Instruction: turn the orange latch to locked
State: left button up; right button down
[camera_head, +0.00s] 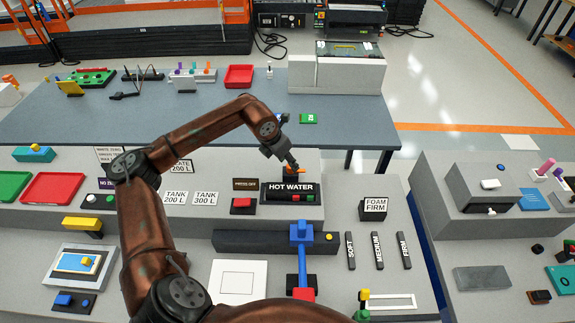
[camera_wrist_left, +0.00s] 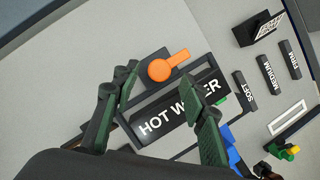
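The orange latch (camera_head: 290,171) sits on the back of the black HOT WATER unit (camera_head: 289,187), mostly hidden in the head view by my left gripper (camera_head: 290,163). In the left wrist view the orange latch (camera_wrist_left: 160,69) shows a round hub and a short handle pointing to the upper right. The left gripper (camera_wrist_left: 162,78) is open, its two dark green fingers apart with the latch just beyond and between the tips. I cannot tell whether a finger touches it. The HOT WATER label (camera_wrist_left: 180,103) lies between the fingers. My right gripper is not in view.
A red button (camera_head: 242,203) and green and red buttons (camera_head: 304,197) are near the unit. A blue lever (camera_head: 301,241) stands in front. The FOAM FIRM block (camera_head: 374,208) and SOFT, MEDIUM and FIRM labels are to the right. The grey surface around the unit is mostly clear.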

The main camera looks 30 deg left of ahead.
pick_arm(q)
jog(key=shift+x, duration=1.6)
grip_shut()
